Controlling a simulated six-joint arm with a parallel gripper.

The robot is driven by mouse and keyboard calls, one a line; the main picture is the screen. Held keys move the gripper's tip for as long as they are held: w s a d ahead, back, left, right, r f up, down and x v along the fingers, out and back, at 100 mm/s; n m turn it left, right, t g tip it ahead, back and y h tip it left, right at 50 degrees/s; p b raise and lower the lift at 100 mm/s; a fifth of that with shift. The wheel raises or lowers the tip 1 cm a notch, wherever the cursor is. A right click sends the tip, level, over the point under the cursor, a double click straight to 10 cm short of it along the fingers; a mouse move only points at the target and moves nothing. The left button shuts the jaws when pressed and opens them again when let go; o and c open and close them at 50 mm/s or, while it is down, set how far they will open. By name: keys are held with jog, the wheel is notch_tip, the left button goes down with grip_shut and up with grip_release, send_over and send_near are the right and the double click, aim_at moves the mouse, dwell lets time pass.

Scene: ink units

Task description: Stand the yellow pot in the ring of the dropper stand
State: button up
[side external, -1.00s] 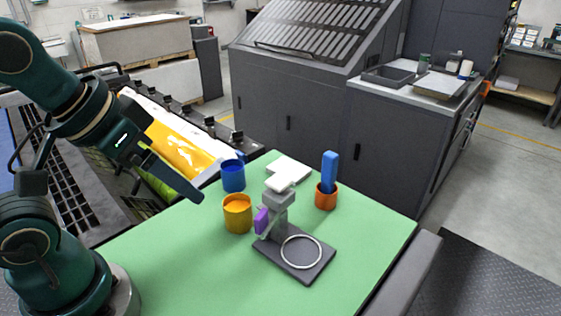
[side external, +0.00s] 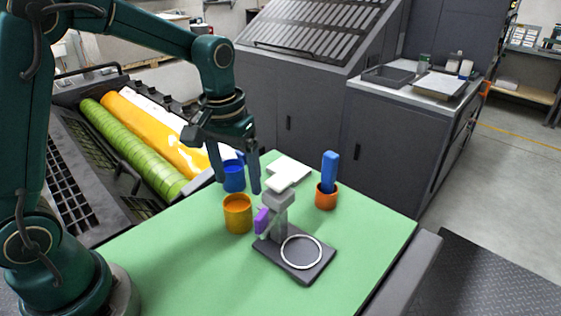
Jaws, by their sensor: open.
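The yellow pot (side external: 238,215) stands upright on the green table, left of the dropper stand. The dropper stand has a dark base plate (side external: 297,267), a grey column (side external: 279,213) with a white top, and a purple part on its left side. A pale ring (side external: 302,252) lies on the base plate, with nothing standing in it. My gripper (side external: 238,187) is open and points down, above and behind the yellow pot. Its fingers show on either side of the blue pot (side external: 234,181) in the picture; I cannot tell whether they are around it or in front of it.
An orange pot (side external: 326,200) with a blue block-like tool (side external: 330,172) upright in it stands right of the stand. A white flat item (side external: 291,170) lies near the table's back edge. The green table (side external: 180,265) is clear at the front left.

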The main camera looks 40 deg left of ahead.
aim_at(238, 207)
jog(key=f, duration=0.2)
jog(key=f+g, duration=0.1)
jog(key=shift+s+a+f, duration=0.2)
jog(key=shift+s+f, duration=0.05)
jog(key=shift+f, duration=2.2)
jog(key=shift+w, duration=0.1)
grip_shut()
